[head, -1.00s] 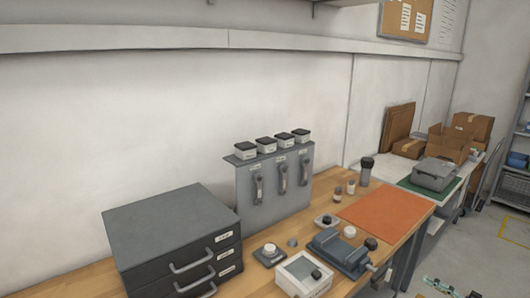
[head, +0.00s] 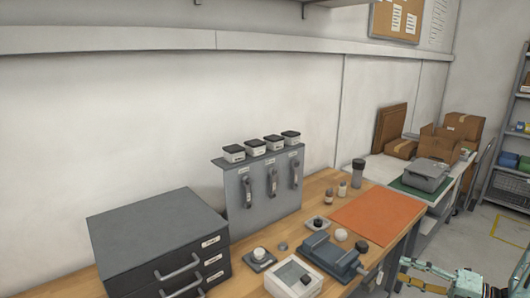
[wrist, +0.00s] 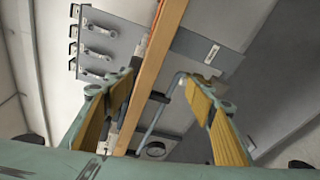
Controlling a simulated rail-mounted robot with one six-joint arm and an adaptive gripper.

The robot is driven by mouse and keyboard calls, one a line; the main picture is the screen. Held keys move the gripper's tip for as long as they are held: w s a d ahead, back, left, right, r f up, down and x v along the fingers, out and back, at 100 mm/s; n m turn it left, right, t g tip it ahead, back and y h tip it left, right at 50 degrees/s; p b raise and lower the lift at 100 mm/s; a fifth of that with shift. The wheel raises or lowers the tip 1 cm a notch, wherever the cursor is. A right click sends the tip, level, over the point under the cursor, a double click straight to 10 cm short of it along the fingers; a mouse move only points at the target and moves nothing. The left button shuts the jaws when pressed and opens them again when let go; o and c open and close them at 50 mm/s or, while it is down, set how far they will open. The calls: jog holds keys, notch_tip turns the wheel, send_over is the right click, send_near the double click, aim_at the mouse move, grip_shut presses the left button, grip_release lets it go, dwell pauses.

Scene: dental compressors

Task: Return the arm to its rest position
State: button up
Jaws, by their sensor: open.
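My gripper (head: 408,274) shows at the lower right of the head view, past the right end of the wooden bench, with part of my teal arm behind it. In the wrist view my gripper (wrist: 160,92) has its two yellow-padded fingers spread wide apart. Nothing is held between them. The view between the fingers looks toward the bench from a distance, strongly tilted.
The bench holds a dark drawer unit (head: 160,235), a grey panel with handles (head: 262,190), a blue-grey vise (head: 330,252), a white box (head: 293,277) and an orange mat (head: 377,217). A side table carries cardboard boxes (head: 462,130). Floor at right is open.

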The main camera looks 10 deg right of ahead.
jog(key=s+a+r+n+g, duration=0.2)
jog(key=a+r+n+g, duration=0.3)
jog(key=a+r, duration=0.45)
jog(key=s+a+r+n+g+h, duration=0.1)
jog(key=s+a+r+n+g, duration=0.1)
jog(key=a+r+n, duration=0.65)
jog(key=s+a+r+n+g, duration=0.2)
jog(key=a+r+n+g, duration=0.25)
jog(key=a+r, duration=0.55)
jog(key=s+a+r+n+h, duration=0.3)
jog(key=s+a+r+n, duration=0.35)
jog(key=s, duration=0.35)
jog(key=s+a+r+n+h, duration=0.45)
jog(key=s+a+n, duration=0.35)
jog(key=s, duration=0.2)
jog(key=s+r+n+t+h, duration=0.3)
jog(key=s+r+n, duration=0.1)
jog(key=s+n, duration=0.6)
jog(key=s, duration=0.3)
jog(key=shift+s, duration=0.35)
jog(key=shift+r, duration=0.1)
